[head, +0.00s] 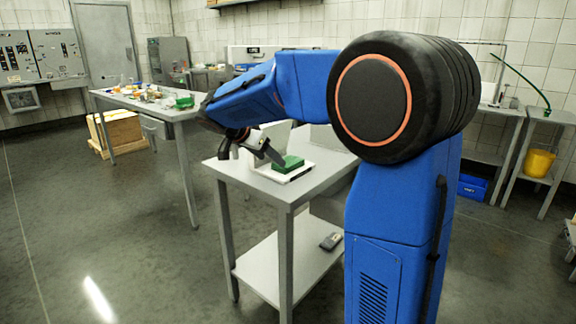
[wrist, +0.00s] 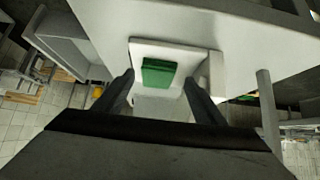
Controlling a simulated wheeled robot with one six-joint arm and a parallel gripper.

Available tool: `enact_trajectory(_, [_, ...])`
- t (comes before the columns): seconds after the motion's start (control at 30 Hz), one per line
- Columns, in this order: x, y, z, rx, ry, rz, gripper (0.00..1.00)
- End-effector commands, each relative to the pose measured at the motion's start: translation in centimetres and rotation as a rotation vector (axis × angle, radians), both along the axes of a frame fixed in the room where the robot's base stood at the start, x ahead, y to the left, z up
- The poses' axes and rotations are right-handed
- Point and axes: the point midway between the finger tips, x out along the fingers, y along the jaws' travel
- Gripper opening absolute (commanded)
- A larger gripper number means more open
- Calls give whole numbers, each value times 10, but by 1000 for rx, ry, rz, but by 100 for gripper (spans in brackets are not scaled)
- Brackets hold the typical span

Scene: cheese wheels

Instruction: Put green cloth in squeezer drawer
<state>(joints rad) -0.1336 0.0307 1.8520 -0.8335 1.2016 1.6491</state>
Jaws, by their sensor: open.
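A green cloth (head: 288,164), a folded block, lies on a flat white scale-like device (head: 299,174) on the near grey table. My gripper (head: 272,156) is just left of and above the cloth in the head view. In the wrist view, my gripper (wrist: 159,82) is open, and the cloth (wrist: 158,74) appears between the fingertips on the white plate (wrist: 146,48). I cannot tell from these views whether the fingers touch it. A grey drawer (head: 151,126) shows under the far table; I cannot tell whether it is the squeezer drawer.
The near table (head: 262,183) has a lower shelf with a grey device (head: 331,241). The far table (head: 148,101) holds several small items and another green object (head: 185,102). A wooden crate (head: 120,130), yellow bucket (head: 539,163) and blue bin (head: 472,187) stand around. Floor at left is open.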

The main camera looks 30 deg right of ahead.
Motion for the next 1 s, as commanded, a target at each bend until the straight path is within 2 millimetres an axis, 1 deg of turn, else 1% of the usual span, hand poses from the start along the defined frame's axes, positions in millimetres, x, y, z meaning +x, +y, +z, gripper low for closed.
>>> enact_trajectory(0.17, [2,-9,-10,0,1,-1,64])
enact_trajectory(0.4, [9,-30,-33,0,1,-2,64])
enact_trajectory(0.5, [10,-33,-38,0,0,-1,64])
enact_trajectory(0.67, [10,-33,-38,0,0,0,64])
enact_trajectory(0.7, [10,-33,-38,0,0,0,62])
enact_trajectory(0.77, [10,-33,-38,0,0,0,47])
enact_trajectory(0.8, [10,-33,-38,0,0,0,38])
enact_trajectory(0.83, [10,-33,-38,0,0,0,32])
enact_trajectory(0.87, [10,-33,-37,0,0,0,32])
enact_trajectory(0.9, [10,-33,-37,0,0,0,29])
enact_trajectory(1.0, [10,-33,-37,0,0,0,29])
